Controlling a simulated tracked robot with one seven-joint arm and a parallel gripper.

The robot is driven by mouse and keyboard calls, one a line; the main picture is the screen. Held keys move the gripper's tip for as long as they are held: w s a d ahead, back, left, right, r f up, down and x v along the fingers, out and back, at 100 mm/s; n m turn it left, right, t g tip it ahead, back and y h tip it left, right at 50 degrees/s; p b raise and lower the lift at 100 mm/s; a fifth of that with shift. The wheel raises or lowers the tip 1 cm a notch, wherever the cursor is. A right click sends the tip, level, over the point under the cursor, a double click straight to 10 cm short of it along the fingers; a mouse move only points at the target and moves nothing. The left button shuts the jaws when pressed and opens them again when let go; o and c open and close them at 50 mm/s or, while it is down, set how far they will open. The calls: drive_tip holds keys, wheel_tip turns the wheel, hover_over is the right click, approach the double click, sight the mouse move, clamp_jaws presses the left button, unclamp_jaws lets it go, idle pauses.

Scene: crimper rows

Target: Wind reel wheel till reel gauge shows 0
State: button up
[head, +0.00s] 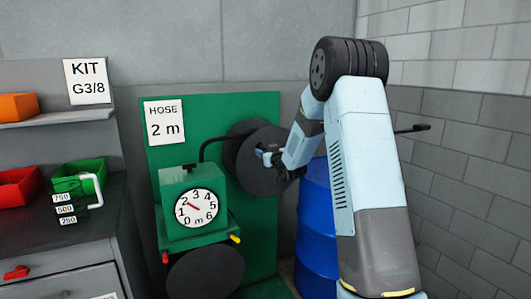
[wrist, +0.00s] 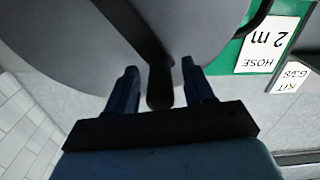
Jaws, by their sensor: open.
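The reel wheel (head: 255,178) is a dark grey disc in front of a green panel (head: 195,130). In the wrist view the disc (wrist: 75,45) fills the upper left, with a dark crank bar (wrist: 135,30) across it and a dark handle (wrist: 160,85). My gripper (head: 268,155) is at the wheel's face. In the wrist view its fingers (wrist: 160,80) are open, one on each side of the handle, with gaps visible. The reel gauge (head: 195,208) is a white dial marked 0 to 6 on a green box; its red needle points up-left, near 2.
A sign (head: 165,121) reads HOSE 2 m. A blue barrel (head: 316,225) stands right of the wheel, behind my arm. Another dark disc (head: 205,272) sits below the gauge. A bench with red and green bins (head: 80,174) is at left. A tiled wall is at right.

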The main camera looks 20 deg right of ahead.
clamp_jaws()
idle(0.5)
